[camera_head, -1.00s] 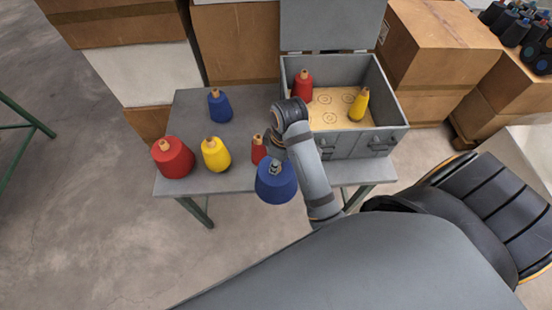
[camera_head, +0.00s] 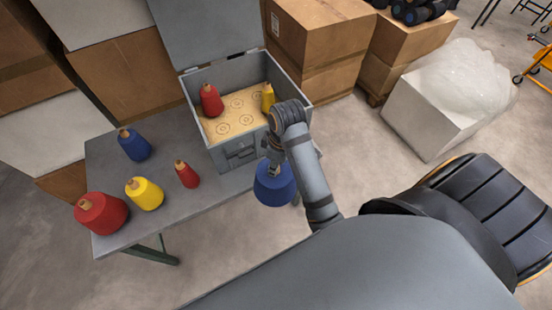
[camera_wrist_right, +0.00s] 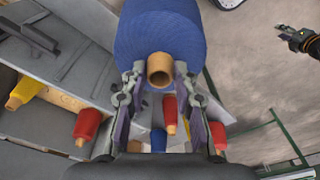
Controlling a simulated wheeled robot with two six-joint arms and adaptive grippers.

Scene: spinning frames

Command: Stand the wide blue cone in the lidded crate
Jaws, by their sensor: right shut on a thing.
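The wide blue cone (camera_head: 274,187) hangs upright from my right gripper (camera_head: 272,166), in front of the crate and past the table's edge. In the right wrist view my right gripper (camera_wrist_right: 163,90) is shut on the tan top of the blue cone (camera_wrist_right: 160,35). The grey lidded crate (camera_head: 232,151) stands on the table with its lid (camera_head: 205,30) open. A red cone (camera_head: 211,101) and a yellow cone (camera_head: 267,97) stand inside on a tan floor with ring marks. What looks like my left gripper (camera_wrist_right: 297,40) shows at the right wrist view's edge; its fingers are unclear.
On the grey table (camera_head: 180,205) stand a smaller blue cone (camera_head: 134,145), a wide red cone (camera_head: 100,214), a yellow cone (camera_head: 145,194) and a small red cone (camera_head: 187,175). Cardboard boxes (camera_head: 320,40) stand behind the crate. A white box (camera_head: 425,115) stands on the floor at right.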

